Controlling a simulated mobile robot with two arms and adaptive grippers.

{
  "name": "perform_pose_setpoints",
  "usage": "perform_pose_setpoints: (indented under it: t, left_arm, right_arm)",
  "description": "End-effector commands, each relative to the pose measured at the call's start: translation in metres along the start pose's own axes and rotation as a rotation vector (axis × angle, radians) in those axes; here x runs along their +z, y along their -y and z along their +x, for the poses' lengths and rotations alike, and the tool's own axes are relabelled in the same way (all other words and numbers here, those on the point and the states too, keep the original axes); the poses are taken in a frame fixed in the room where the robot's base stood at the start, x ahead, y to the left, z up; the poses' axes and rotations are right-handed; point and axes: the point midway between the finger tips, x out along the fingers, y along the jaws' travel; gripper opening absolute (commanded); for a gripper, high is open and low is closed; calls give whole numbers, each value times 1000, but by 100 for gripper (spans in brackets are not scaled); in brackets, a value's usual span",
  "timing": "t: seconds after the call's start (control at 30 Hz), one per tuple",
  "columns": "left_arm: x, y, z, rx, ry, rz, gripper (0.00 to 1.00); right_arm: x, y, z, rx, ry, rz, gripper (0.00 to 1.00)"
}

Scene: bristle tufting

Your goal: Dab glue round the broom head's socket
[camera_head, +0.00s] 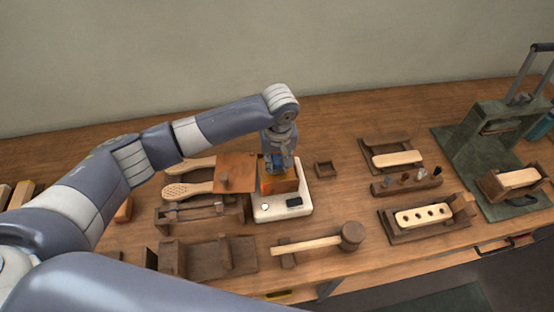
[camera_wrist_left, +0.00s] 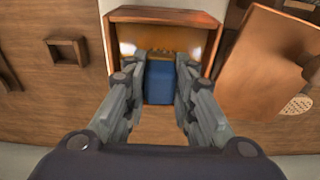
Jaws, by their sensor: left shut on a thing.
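My left gripper (camera_head: 281,160) points down into an open orange-brown wooden box (camera_head: 277,186). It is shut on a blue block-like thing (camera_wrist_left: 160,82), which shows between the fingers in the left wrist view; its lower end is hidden. The box (camera_wrist_left: 118,28) has warm light on its inner wall. It stands on a white base (camera_head: 300,209) with a dark display. A pale block with a row of holes (camera_head: 424,215) lies in a wooden holder at the right. A plain pale block (camera_head: 398,158) lies in another holder behind it. I cannot tell which piece is the broom head. My right gripper is out of view.
A wooden lid with a knob (camera_head: 235,168) lies left of the box, beside pale paddle-shaped pieces (camera_head: 188,189). A mallet (camera_head: 320,242) lies in front. A small square tray (camera_head: 325,169) is close right. A green press (camera_head: 497,127) stands far right.

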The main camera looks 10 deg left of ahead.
Motion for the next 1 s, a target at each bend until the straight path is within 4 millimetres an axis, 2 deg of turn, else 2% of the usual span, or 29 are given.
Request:
perform_pose_setpoints:
  t: [1.0]
  left_arm:
    - [0,0,1,0,0,0,5]
  right_arm:
    - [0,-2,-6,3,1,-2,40]
